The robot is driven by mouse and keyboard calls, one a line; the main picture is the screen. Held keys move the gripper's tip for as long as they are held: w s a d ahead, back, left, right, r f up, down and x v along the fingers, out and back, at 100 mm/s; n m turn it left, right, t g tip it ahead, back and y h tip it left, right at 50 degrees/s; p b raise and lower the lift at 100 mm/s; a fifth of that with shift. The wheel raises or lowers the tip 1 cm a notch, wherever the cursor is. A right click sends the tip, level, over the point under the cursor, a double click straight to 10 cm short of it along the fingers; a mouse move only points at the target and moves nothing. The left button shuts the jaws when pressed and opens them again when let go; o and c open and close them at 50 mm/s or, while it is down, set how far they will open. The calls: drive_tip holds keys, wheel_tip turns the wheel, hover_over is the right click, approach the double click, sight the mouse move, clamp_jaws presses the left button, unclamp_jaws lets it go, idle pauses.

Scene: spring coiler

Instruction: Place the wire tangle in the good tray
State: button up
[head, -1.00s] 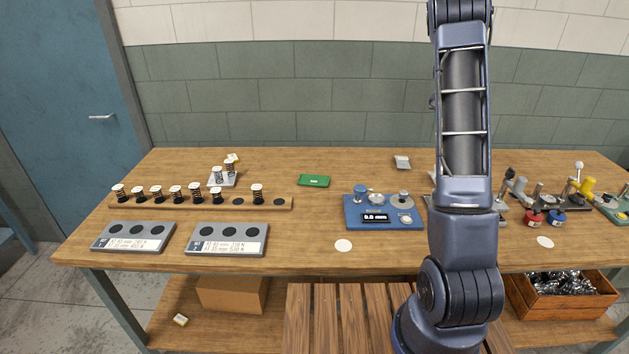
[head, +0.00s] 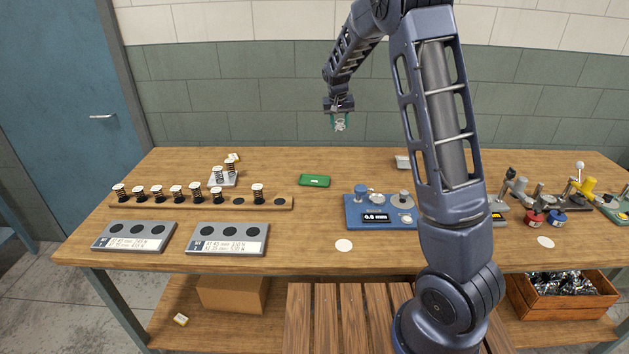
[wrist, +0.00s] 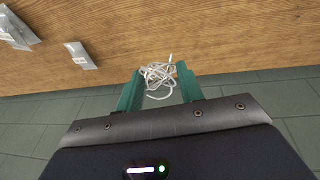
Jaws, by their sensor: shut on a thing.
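My gripper (head: 339,121) is raised above the back of the bench, in front of the tiled wall. Its green fingers are shut on a wire tangle (wrist: 160,76), a loose bundle of pale wire that shows between the fingertips in the wrist view. The tangle also shows small below the gripper in the head view. Two grey trays, a left one (head: 109,245) and a right one (head: 203,249), lie at the front left of the bench. Each has a row of dark round spots and a white label too small to read. I cannot tell which is the good tray.
A wooden rail (head: 170,204) with several springs stands behind the trays. A blue gauge (head: 362,213), a green box (head: 314,181) and coiling tools (head: 557,216) are on the bench (head: 300,259). The bench front between right tray and gauge is mostly clear.

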drive_tip(key=n, duration=0.2)
hover_over(314, 180)
drive_tip(key=s, duration=0.1)
drive_tip(key=shift+y, duration=0.3)
wheel_tip(314, 180, down, 20)
drive_tip(key=shift+f, duration=0.1)
drive_tip(key=o, duration=1)
